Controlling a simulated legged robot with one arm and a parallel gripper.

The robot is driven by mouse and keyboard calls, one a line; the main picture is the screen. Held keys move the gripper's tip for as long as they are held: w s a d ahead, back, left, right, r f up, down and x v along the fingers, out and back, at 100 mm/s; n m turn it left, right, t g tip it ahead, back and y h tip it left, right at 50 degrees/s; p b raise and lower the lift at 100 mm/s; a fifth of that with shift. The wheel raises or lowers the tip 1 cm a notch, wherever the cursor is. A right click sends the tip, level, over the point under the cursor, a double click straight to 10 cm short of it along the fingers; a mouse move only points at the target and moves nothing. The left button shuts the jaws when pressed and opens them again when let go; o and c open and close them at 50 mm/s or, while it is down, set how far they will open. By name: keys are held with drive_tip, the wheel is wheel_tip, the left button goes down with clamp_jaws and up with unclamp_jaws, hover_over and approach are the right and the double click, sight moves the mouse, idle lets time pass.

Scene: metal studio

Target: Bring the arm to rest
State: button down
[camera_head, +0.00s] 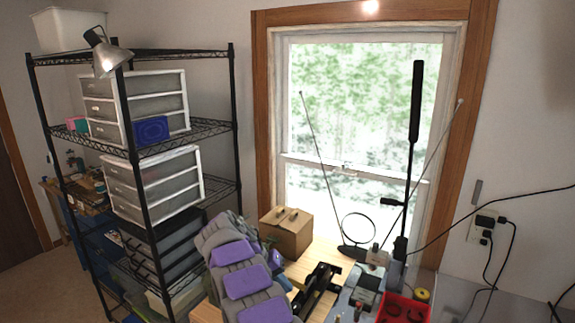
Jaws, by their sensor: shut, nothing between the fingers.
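I do not see my gripper or any part of my arm that I can make out in the head view. Whether the gripper is open or shut does not show here.
A black wire shelf rack (137,155) with white drawer units (155,184) stands left. Open floor shows at far left.

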drive_tip(key=s+d+r+n+g+y+b, duration=0.1)
drive_tip(key=s+d+r+y+b, duration=0.15)
drive_tip(key=s+d, duration=0.6)
drive_tip(key=s+d+r+g+y+b, duration=0.1)
drive_tip(key=s+d+r+b, duration=0.3)
drive_tip(key=s, duration=0.8)
drive_tip(key=s+d+f+y+b, duration=0.1)
drive_tip(key=s+f, duration=0.2)
drive_tip(key=s, duration=0.6)
drive_tip(key=s+f+y, duration=0.1)
drive_tip(key=s+f, duration=0.2)
drive_tip(key=s, duration=0.7)
drive_tip(key=s+d+f+y+b, duration=0.1)
drive_tip(key=s+f+y, duration=0.1)
drive_tip(key=s, duration=0.7)
drive_tip(key=shift+s+d+f+m+b, duration=0.3)
drive_tip(key=shift+d+f, duration=0.05)
drive_tip(key=shift+f, duration=0.45)
drive_tip(key=c, duration=1.8)
unclamp_jaws()
drive_tip(key=shift+w, duration=0.1)
